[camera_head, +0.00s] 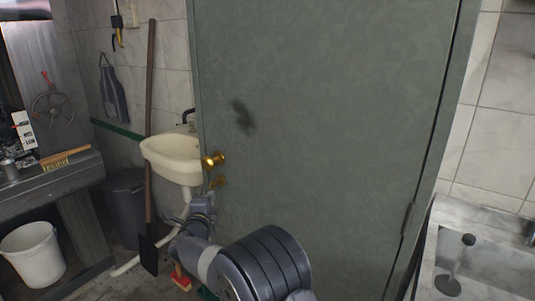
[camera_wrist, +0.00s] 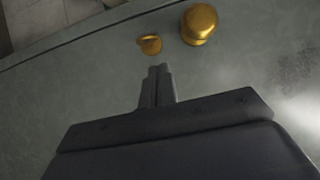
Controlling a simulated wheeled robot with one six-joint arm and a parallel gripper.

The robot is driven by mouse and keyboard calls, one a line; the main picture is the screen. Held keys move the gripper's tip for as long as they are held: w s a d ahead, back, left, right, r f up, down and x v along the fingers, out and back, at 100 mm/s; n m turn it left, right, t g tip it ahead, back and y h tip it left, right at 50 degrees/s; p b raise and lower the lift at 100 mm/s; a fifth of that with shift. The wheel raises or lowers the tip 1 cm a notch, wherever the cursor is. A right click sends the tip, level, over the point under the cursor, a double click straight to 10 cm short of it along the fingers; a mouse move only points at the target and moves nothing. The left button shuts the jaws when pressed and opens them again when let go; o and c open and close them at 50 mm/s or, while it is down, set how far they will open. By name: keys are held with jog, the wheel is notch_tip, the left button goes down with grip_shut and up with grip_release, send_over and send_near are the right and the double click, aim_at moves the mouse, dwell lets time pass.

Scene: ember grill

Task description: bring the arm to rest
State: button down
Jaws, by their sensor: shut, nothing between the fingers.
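My gripper (camera_wrist: 158,70) is shut and empty in the wrist view, its fingertips together just short of a small brass thumb-turn (camera_wrist: 150,44). A round brass knob (camera_wrist: 199,24) sits to the right of the thumb-turn on the grey-green door (camera_wrist: 60,95). In the head view my arm reaches up from the bottom middle in front of the door (camera_head: 325,110), with its end near the brass knob (camera_head: 212,160) and the thumb-turn (camera_head: 218,181). The fingertips are hard to make out there. I cannot tell whether they touch the door.
A cream washbasin (camera_head: 172,155) stands behind the door's left edge. A long-handled shovel (camera_head: 149,200), a dark bin (camera_head: 124,205) and a white bucket (camera_head: 33,252) are at the left, beside a grey bench (camera_head: 75,180). A metal sink (camera_head: 485,265) is at the lower right.

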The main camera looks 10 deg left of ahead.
aim_at(222, 176)
jog(key=shift+w+p, duration=1.1)
jog(key=shift+w, duration=4)
